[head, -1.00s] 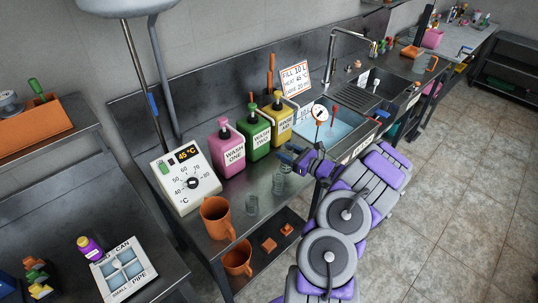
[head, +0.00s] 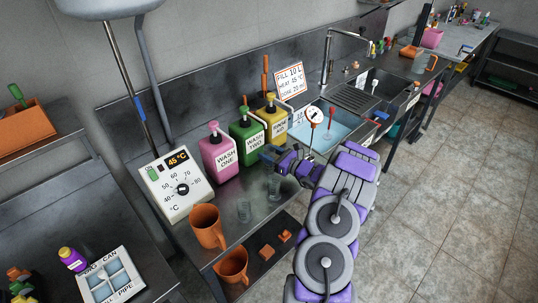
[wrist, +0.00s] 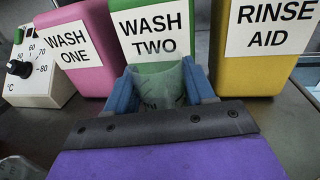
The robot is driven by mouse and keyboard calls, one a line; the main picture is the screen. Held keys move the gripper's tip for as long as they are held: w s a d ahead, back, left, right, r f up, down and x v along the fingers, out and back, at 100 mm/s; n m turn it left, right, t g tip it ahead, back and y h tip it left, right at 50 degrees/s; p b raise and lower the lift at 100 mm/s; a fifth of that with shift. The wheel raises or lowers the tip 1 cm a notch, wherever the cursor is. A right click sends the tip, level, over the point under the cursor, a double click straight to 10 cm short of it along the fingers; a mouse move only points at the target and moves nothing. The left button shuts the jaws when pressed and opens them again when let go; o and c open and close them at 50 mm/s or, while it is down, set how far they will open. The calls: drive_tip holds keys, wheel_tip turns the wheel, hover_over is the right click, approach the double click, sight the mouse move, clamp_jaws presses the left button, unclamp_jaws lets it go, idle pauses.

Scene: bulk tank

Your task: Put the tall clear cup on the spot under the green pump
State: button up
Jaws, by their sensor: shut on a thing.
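My gripper (wrist: 160,72) has its blue fingers shut on a clear cup (wrist: 162,92), held right in front of the green pump bottle (wrist: 152,38) labelled WASH TWO. In the head view my gripper (head: 278,158) is in front of the green bottle (head: 247,130), and the held cup is hard to make out. The spot under the green pump cannot be seen. Two other clear cups stand on the steel bench, one nearer (head: 244,211) and one below my gripper (head: 274,187).
The pink bottle (head: 218,153) and yellow bottle (head: 273,118) flank the green one closely. A temperature dial box (head: 176,186) and an orange jug (head: 207,226) stand to the left. The sink (head: 325,135) lies to the right.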

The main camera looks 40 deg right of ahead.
sight(274, 156)
drive_tip(key=o, duration=0.7)
drive_tip(key=shift+a+f, duration=0.1)
drive_tip(key=shift+f, duration=0.05)
drive_tip(key=o, duration=0.3)
drive_tip(key=shift+w+a+r, duration=0.1)
drive_tip(key=shift+a+r, duration=0.1)
drive_tip(key=shift+a, duration=0.55)
drive_tip(key=shift+o, duration=0.5)
drive_tip(key=shift+a+r, duration=0.2)
drive_tip(key=shift+a, duration=0.25)
drive_tip(key=shift+s+d+f, duration=0.1)
drive_tip(key=shift+s+d, duration=0.1)
drive_tip(key=shift+d, duration=0.2)
drive_tip(key=s+d, duration=0.1)
drive_tip(key=s+d+p, duration=0.1)
drive_tip(key=s, duration=0.1)
drive_tip(key=shift+s+d, duration=0.15)
drive_tip(key=shift+s, duration=0.15)
drive_tip(key=v, duration=0.3)
drive_tip(key=a+p+v, duration=0.1)
drive_tip(key=v, duration=0.2)
drive_tip(key=shift+s+a, duration=0.15)
drive_tip(key=shift+s, duration=0.4)
drive_tip(key=shift+s+d, duration=0.4)
drive_tip(key=shift+s, duration=0.05)
drive_tip(key=shift+d+f, duration=0.1)
drive_tip(key=shift+d, duration=0.15)
drive_tip(key=shift+a, duration=0.45)
